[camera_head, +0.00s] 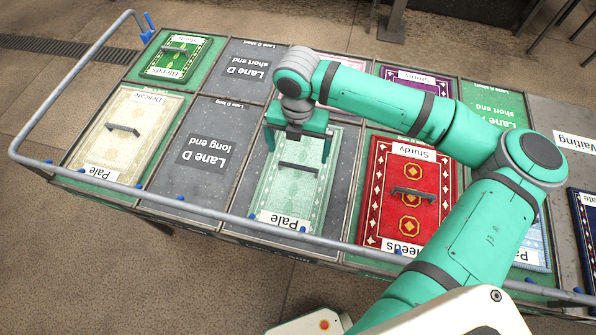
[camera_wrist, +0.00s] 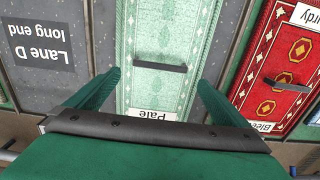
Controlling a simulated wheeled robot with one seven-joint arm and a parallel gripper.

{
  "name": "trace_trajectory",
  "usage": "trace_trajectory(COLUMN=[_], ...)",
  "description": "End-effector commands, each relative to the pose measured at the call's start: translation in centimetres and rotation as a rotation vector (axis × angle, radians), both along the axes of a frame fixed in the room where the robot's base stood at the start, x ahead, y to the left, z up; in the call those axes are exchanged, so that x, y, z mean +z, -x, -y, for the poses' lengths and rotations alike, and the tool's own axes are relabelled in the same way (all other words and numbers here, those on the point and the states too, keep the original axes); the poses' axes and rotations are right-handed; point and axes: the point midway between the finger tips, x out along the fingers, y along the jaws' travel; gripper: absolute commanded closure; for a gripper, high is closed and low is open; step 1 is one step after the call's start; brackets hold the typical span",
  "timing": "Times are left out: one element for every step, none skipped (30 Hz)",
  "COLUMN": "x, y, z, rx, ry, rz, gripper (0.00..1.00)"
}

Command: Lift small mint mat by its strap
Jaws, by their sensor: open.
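The small mint mat (camera_head: 292,200) lies flat in a grey lane of the table, with a white "Pale" label at its near end. Its dark strap (camera_head: 299,168) crosses the mat's middle. My gripper (camera_head: 297,152) hangs over the far part of the mat, its fingers spread to either side. In the wrist view the mint mat (camera_wrist: 168,92) lies between and beyond the fingers, and the strap (camera_wrist: 159,66) shows clear of them. My gripper (camera_wrist: 158,90) is open and empty, apart from the strap.
A red mat (camera_head: 412,225) labelled "Sturdy" lies just right. The empty "Lane D long end" slot (camera_head: 192,172) is left, then a cream mat (camera_head: 125,135) and a green mat (camera_head: 177,57). A grey rail (camera_head: 330,240) with blue pegs runs along the near edge.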

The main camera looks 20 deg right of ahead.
Motion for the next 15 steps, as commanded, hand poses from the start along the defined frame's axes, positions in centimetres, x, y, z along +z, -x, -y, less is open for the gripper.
trace_trajectory(x=[-0.7, -1.1, -1.6, -1.8, -2.1, -2.3, -2.4, -2.6, -2.8, -3.0, -3.3, -3.8, -4.3, -4.7, -5.3], y=[0.0, 0.0, 0.0, 0.0, 0.0, 0.0, -0.1, -0.1, -0.1, 0.0, 0.0, 0.0, 0.1, 0.0, 0.1], z=[0.0, 0.0, 0.0, 0.0, 0.0, 0.0, 0.0, 0.0, 0.0, 0.0, 0.0, 0.0, 0.1, 0.1, 0.1], rx=[-0.001, 0.0, 0.0, 0.0, 0.0, 0.0, 0.0, 0.0, 0.0, 0.0, 0.0, 0.0, 0.0, 0.0, 0.0], ry=[0.0, 0.0, -0.001, -0.001, 0.0, 0.0, 0.0, 0.0, 0.0, 0.0, 0.0, 0.0, 0.0, 0.0, 0.001], rz=[0.0, 0.0, 0.001, 0.001, 0.001, 0.001, 0.001, 0.001, 0.001, 0.001, 0.001, 0.0, 0.0, 0.001, 0.0], gripper=[0.0, 0.0, 0.0, 0.0, 0.0, 0.0, 0.0, 0.0, 0.0, 0.0, 0.0, 0.0, 0.0, 0.0, 0.0])
